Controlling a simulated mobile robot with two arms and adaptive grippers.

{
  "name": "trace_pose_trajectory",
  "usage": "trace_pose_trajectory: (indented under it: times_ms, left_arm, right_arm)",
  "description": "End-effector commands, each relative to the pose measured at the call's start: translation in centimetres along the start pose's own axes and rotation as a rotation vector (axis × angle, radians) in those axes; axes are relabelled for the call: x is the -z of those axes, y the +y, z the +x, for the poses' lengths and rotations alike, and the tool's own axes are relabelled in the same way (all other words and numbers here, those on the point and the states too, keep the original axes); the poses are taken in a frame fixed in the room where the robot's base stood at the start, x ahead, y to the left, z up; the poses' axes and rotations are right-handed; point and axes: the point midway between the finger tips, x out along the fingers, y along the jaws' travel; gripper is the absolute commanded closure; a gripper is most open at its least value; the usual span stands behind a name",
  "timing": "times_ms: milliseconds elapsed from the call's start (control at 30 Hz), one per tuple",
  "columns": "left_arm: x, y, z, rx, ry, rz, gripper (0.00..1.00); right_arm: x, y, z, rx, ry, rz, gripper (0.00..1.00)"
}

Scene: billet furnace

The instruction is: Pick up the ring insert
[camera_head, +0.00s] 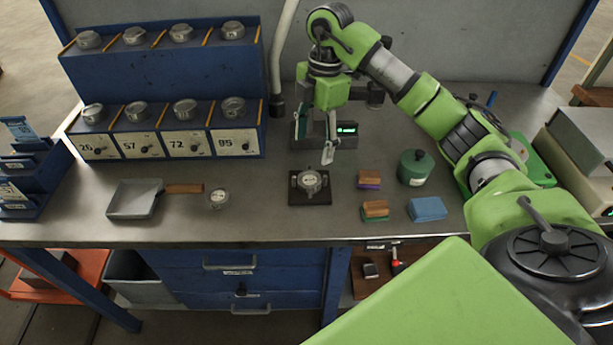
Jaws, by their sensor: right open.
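Several round metal pieces could be the ring insert; I cannot tell which by look alone. One round metal piece (310,181) sits on a black square fixture (309,202) in the middle of the bench. Another small round metal piece (219,198) lies on the bench to the left, beside a scoop's handle. My right gripper (330,152) points down above and behind the black fixture, apart from the piece on it. It is open, with nothing seen between its fingers. My left gripper is not in view.
A blue two-tier rack (160,72) with round metal pieces and numbered bins stands at the back left. A metal scoop (135,198) lies in front of it. Brushes (375,209), a blue block (428,208) and a green canister (415,167) stand on the right. A small device (347,128) with a lit display stands behind my right gripper.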

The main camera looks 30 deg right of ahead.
Motion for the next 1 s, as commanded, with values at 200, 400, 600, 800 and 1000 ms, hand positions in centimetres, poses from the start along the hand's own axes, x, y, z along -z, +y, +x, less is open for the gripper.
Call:
trace_pose_trajectory:
  times_ms: [200,400,600,800,1000]
  left_arm:
    - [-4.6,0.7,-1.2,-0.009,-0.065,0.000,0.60]
    - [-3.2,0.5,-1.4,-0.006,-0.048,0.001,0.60]
    - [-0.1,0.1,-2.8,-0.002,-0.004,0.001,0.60]
    - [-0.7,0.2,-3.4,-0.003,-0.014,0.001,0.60]
    - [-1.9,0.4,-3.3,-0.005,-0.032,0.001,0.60]
  right_arm:
    - [0.1,-0.1,4.0,0.004,0.002,-0.002,0.38]
    - [0.1,0.0,5.5,0.000,0.002,-0.002,0.38]
    - [-0.2,-0.2,7.7,0.005,0.004,-0.001,0.38]
    - [-0.3,-0.1,10.3,0.000,0.002,-0.002,0.38]
    - [-0.3,-0.1,10.6,-0.002,0.002,-0.003,0.38]
